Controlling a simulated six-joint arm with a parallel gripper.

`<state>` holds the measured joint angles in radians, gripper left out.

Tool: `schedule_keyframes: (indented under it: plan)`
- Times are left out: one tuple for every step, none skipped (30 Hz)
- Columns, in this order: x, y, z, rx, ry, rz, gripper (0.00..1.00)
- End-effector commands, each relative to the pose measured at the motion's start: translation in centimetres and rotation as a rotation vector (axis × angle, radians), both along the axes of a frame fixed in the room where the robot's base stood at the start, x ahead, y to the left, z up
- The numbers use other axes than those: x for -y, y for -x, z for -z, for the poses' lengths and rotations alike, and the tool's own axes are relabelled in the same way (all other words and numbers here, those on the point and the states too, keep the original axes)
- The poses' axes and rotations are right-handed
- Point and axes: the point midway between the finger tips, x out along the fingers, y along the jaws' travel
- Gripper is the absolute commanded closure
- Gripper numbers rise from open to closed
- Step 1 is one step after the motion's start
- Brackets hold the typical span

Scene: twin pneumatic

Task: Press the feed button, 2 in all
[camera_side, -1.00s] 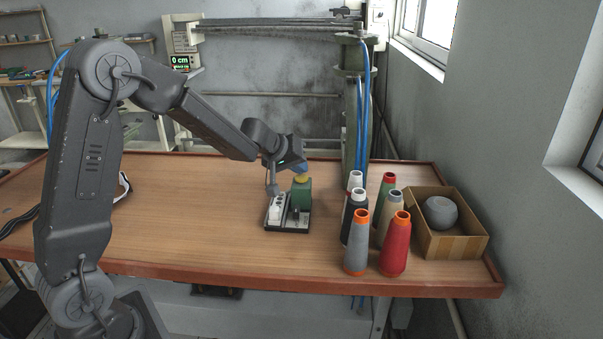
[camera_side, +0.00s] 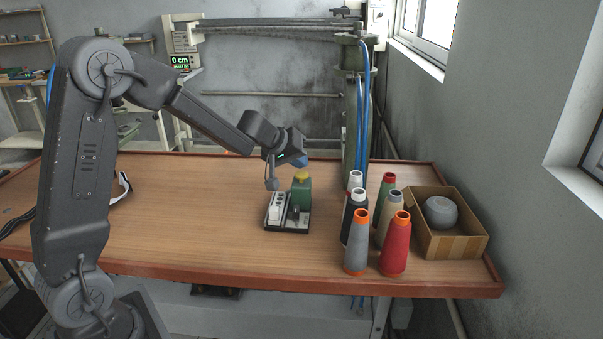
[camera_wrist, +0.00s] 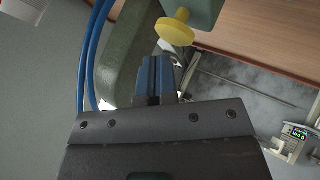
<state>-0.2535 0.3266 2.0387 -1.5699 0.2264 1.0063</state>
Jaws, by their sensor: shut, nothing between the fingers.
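The feed button is a yellow knob (camera_side: 302,176) on top of a small green box (camera_side: 301,192) on a base plate (camera_side: 287,226) on the table. In the wrist view the yellow button (camera_wrist: 175,27) is at the top centre on the green box (camera_wrist: 200,10). My gripper (camera_side: 301,162) is shut and empty, just above the button with a small gap in the side view. Its blue fingers (camera_wrist: 154,78) are together in the wrist view, with their tips apart from the button.
A white socket strip (camera_side: 276,206) stands on the same plate, left of the green box. Several thread cones (camera_side: 395,245) and a cardboard box (camera_side: 455,244) stand to the right. A green column with blue hoses (camera_side: 359,115) rises behind. The table's left half (camera_side: 190,220) is mostly clear.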

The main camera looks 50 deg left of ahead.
Motion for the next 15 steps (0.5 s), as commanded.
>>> schedule_keyframes:
  plan:
    - [-0.07,0.03,-0.27,0.001,-0.001,-0.002,1.0]
    - [-0.09,0.04,-0.36,0.001,-0.001,-0.002,1.0]
    - [-0.08,0.05,-0.44,-0.001,-0.001,-0.002,1.0]
    - [-0.08,0.06,-0.49,-0.001,-0.001,-0.002,1.0]
    - [-0.08,0.06,-0.52,-0.001,-0.001,-0.002,1.0]
    - [-0.07,0.07,-0.54,-0.001,-0.001,-0.003,1.0]
    - [-0.06,0.07,-0.54,-0.001,-0.001,-0.003,1.0]
    - [-0.06,0.07,-0.54,-0.001,-0.001,-0.003,1.0]
    - [-0.06,0.06,-0.55,-0.001,-0.001,-0.003,1.0]
    - [-0.06,0.06,-0.55,-0.001,-0.001,-0.003,1.0]
    - [-0.06,0.06,-0.55,-0.001,-0.001,-0.002,1.0]
    - [-0.06,0.06,-0.55,-0.001,-0.001,-0.002,1.0]
    - [-0.06,0.06,-0.57,-0.001,-0.001,-0.002,1.0]
    - [-0.07,0.05,-0.61,-0.001,-0.001,-0.002,1.0]
    - [-0.07,0.02,-0.75,0.001,-0.001,-0.002,1.0]
